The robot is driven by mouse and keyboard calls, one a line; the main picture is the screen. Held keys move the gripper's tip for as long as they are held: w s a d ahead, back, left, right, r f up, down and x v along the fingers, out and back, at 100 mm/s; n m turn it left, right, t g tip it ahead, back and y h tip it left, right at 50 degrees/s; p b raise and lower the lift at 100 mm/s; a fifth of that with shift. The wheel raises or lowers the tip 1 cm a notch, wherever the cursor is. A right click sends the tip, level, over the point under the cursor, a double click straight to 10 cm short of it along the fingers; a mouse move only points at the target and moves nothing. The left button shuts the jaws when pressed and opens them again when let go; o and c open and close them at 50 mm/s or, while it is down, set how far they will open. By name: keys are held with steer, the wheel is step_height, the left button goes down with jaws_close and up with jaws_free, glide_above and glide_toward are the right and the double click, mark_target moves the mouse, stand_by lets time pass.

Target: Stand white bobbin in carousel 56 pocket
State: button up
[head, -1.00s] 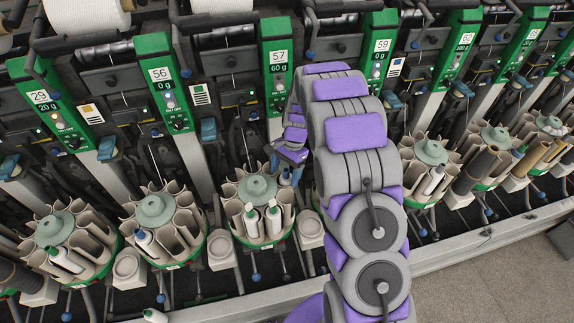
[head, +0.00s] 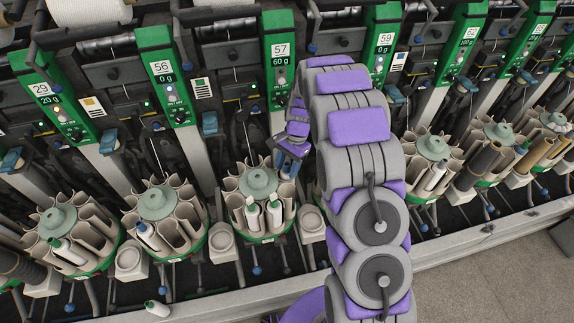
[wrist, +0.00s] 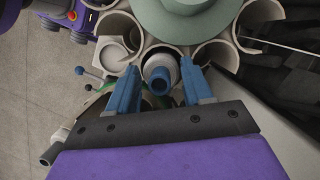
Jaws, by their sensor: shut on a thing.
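My gripper (wrist: 160,67) is shut on a white bobbin (wrist: 160,69) with a blue end, seen nearly end-on between the blue fingers in the wrist view. The bobbin is at a beige pocket on the rim of a carousel (wrist: 193,14) with a grey-green hub; how deep it sits I cannot tell. In the head view my gripper (head: 290,158) is at the back right of the middle carousel (head: 258,182), and the held bobbin is mostly hidden. The 56 sign (head: 161,67) stands up left of that carousel.
Another carousel (head: 157,203) stands to the left with a white bobbin in it. More carousels (head: 433,148) stand to the right. Slanted machine posts rise close behind the carousels.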

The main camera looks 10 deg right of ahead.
steer(key=shift+r, duration=0.15)
steer(key=shift+r+p, duration=0.35)
steer(key=shift+p, duration=0.1)
steer(key=shift+r, duration=0.1)
steer(key=shift+s, duration=0.1)
